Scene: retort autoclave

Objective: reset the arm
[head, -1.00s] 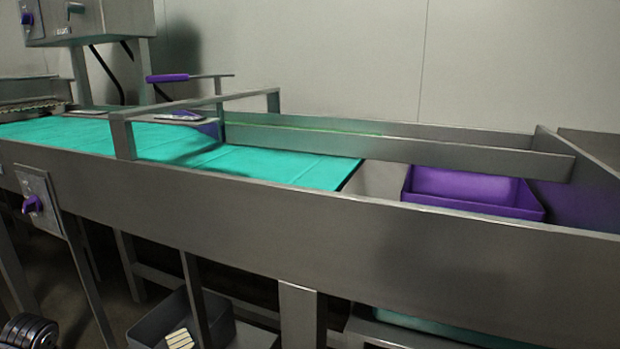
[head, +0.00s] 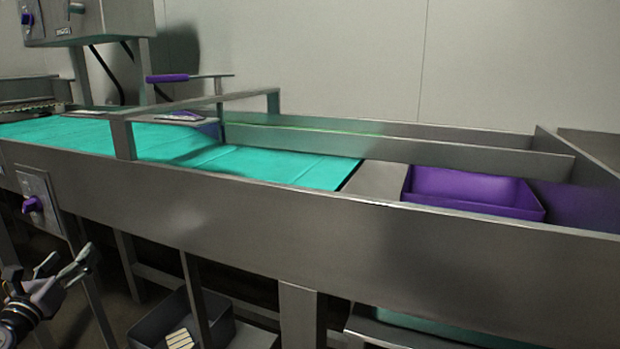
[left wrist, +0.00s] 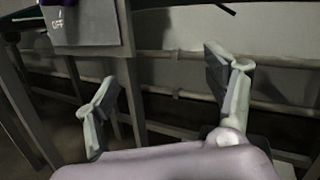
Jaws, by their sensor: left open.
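My left gripper (head: 66,266) is at the lower left of the head view, in front of the conveyor frame and below its top rail. Its fingers are spread and nothing is between them. In the left wrist view the two fingers (left wrist: 165,98) stand wide apart, with the frame's legs and rails behind them. My right gripper is in neither view.
A steel conveyor (head: 330,255) with a teal belt (head: 270,165) runs across the view. A purple bin (head: 470,190) sits at its right end. A switch panel with a purple knob (head: 33,204) is above my left gripper. A grey bin (head: 250,335) stands below.

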